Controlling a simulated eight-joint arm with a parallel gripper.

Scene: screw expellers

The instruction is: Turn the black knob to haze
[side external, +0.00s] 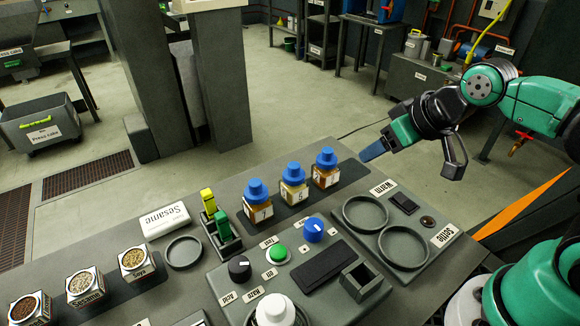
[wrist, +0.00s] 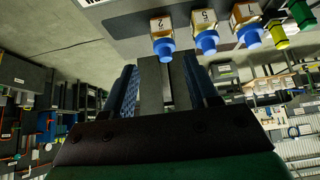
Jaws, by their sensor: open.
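The black knob (side external: 239,268) stands on the front control panel in the side external view, left of a green button. Small labels sit below it; one appears to read "Haze" (side external: 255,293) and another, further left, "Acid". I cannot clearly tell which way the knob points. My gripper (side external: 374,151) is open and empty, raised behind the bench and right of the bottles, well away from the knob. Its two blue fingers also show apart in the wrist view (wrist: 163,85). The knob does not show clearly in the wrist view.
Blue-capped bottles (side external: 293,184) stand at the bench's back. A blue knob (side external: 313,230), the green button (side external: 280,252), a white knob (side external: 275,310) and two ring holders (side external: 404,247) are near the panel. Yellow and green items (side external: 216,214) stand upright left of the bottles.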

